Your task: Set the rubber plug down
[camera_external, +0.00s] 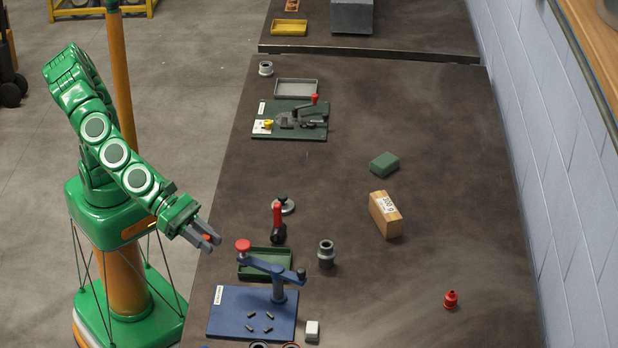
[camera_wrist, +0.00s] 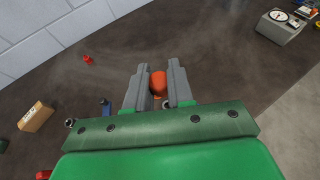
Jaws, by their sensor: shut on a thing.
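My gripper (camera_external: 205,238) is shut on a small orange-red piece, which I take to be the rubber plug (camera_wrist: 158,82). In the wrist view the plug sits between the two grey fingers (camera_wrist: 156,90), its rounded end showing. In the external view only a bit of red shows between the fingers. My gripper is near the table's left edge, left of the green tray (camera_external: 265,272); its exact height above the table is hard to tell. The dark table (camera_external: 400,270) is beneath and to the right.
A blue fixture (camera_external: 225,318) with a lever and red knob stands near my gripper. Close by are a red-handled tool (camera_external: 277,220) and a grey fitting (camera_external: 326,254). A cardboard box (camera_external: 385,214) and a red bottle-like piece (camera_external: 450,299) stand right, with bare tabletop between.

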